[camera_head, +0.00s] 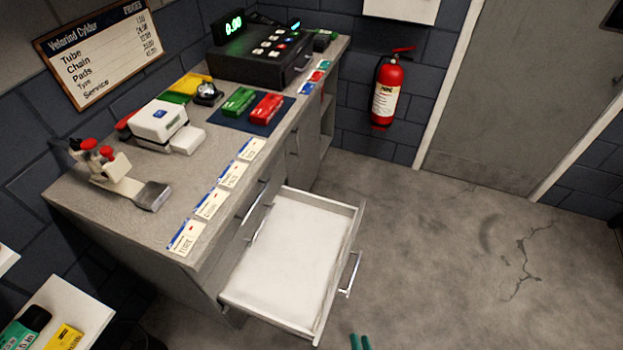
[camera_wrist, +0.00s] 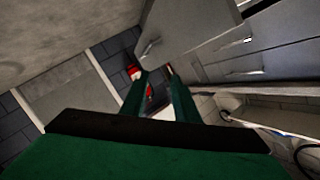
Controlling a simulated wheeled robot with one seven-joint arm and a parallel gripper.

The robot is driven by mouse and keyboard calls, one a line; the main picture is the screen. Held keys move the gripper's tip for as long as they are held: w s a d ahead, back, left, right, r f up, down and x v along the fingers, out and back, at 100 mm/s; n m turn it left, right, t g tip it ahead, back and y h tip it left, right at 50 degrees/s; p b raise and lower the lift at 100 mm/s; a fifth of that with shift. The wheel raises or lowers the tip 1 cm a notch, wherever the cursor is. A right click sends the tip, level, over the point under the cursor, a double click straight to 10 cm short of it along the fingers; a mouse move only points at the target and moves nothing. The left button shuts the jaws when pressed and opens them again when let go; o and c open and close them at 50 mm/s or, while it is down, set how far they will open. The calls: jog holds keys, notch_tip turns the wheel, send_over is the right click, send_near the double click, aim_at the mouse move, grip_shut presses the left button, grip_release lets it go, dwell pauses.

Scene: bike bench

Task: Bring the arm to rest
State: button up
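My gripper (camera_head: 360,342) shows only as two green fingertips at the bottom edge of the head view. It is over the floor, in front of and apart from the open drawer (camera_head: 345,262). In the wrist view my gripper (camera_wrist: 156,74) has its two green fingers spread with a gap between them. Nothing is held between them. The rest of my arm is out of the head view.
The empty white-bottomed drawer juts out from the counter (camera_head: 140,215), its metal handle (camera_head: 350,275) facing the floor space. A fire extinguisher (camera_head: 387,90) hangs beside the grey door (camera_head: 530,90). A white shelf (camera_head: 85,308) is at lower left. Floor on the right is clear.

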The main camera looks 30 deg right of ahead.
jog(key=a+r+n+y, duration=0.2)
jog(key=a+r+n, duration=0.3)
jog(key=a+r, duration=0.7)
jog(key=s+a+r+n+y, duration=0.1)
jog(key=a+r+n+y, duration=0.2)
jog(key=a+r+n, duration=0.3)
jog(key=a+r, duration=0.5)
jog(key=r, duration=0.4)
jog(key=shift+s+a+n+t, duration=0.15)
jog(key=shift+a+n+t, duration=0.15)
jog(key=shift+a+t, duration=0.1)
